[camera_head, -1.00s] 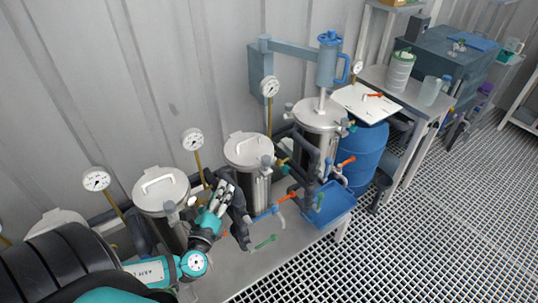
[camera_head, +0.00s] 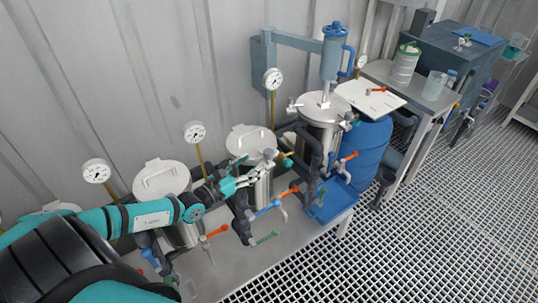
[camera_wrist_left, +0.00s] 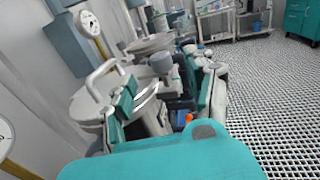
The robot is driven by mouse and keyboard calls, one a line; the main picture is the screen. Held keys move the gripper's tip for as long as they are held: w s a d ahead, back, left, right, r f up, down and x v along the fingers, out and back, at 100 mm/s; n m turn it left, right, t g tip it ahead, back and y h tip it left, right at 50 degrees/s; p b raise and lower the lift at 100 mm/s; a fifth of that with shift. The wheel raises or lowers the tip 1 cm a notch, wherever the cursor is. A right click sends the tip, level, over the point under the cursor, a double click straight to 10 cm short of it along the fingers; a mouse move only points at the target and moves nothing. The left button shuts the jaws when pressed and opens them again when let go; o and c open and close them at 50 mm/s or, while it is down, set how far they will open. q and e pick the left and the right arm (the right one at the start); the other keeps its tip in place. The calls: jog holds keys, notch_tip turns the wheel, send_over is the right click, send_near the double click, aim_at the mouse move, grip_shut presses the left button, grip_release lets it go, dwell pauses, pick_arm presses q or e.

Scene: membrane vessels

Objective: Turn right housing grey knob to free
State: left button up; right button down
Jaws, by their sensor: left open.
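A steel housing (camera_head: 252,146) with a round lid and a handle stands in the middle of the row. A grey knob (camera_head: 269,154) is at its front right rim. The knob also shows in the left wrist view (camera_wrist_left: 161,64), beyond the fingers and between their lines. My left gripper (camera_head: 248,171) is open, just left of and below the knob in the head view, and looks apart from it. In the left wrist view its teal fingers (camera_wrist_left: 165,93) are spread with nothing held. My right gripper is in neither view.
Another lidded housing (camera_head: 161,179) stands to the left, partly behind my left arm. A larger steel vessel (camera_head: 322,108) stands to the right under a blue pump (camera_head: 333,55). Gauges (camera_head: 273,79), pipes and orange valve handles (camera_head: 289,192) crowd the row. The grating floor is clear.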

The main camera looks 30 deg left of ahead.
aim_at(265, 154)
pick_arm(q)
jog(key=w, duration=0.2)
jog(key=w+d+b, duration=0.1)
jog(key=w, duration=0.5)
jog(key=shift+d+b, duration=0.3)
jog(key=shift+b, duration=0.1)
